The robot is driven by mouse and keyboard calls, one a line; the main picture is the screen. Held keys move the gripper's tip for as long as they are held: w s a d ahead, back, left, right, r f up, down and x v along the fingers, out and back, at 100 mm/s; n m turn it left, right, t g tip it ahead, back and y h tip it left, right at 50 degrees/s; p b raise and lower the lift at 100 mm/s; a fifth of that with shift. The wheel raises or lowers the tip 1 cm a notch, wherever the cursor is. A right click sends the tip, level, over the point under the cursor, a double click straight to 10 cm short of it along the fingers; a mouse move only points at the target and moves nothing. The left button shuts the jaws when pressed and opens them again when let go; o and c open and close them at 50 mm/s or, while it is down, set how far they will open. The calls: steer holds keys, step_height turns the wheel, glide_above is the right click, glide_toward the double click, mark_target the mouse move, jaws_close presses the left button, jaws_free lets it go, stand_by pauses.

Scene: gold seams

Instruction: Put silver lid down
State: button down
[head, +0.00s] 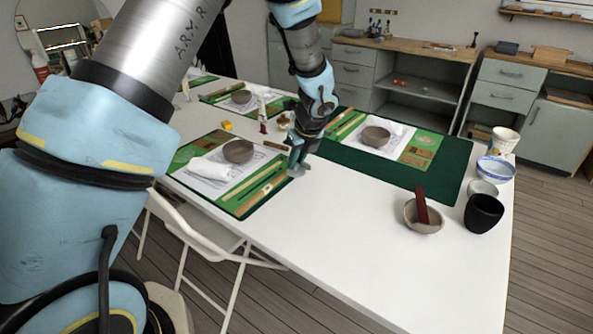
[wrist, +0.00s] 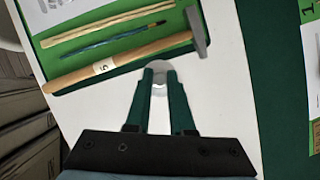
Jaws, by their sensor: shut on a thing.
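In the wrist view, my gripper (wrist: 160,78) is shut on the silver lid (wrist: 160,88), a small pale, shiny round piece. The fingers hide much of it. In the head view, my gripper (head: 298,160) is over the white table, by the right edge of the near green mat; the lid (head: 297,172) shows only as a small greyish patch at the fingertips. I cannot tell whether the lid touches the table.
A wooden-handled tool with a grey metal head (wrist: 198,32) lies just beyond my fingertips, beside a brush (wrist: 110,40). The near green mat (head: 243,207) holds a bowl (head: 238,151) and a white cloth.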

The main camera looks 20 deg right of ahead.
mark_target(297, 171)
steer(key=shift+f, duration=1.65)
steer(key=shift+f, duration=0.5)
steer(key=c, duration=0.8)
jaws_free()
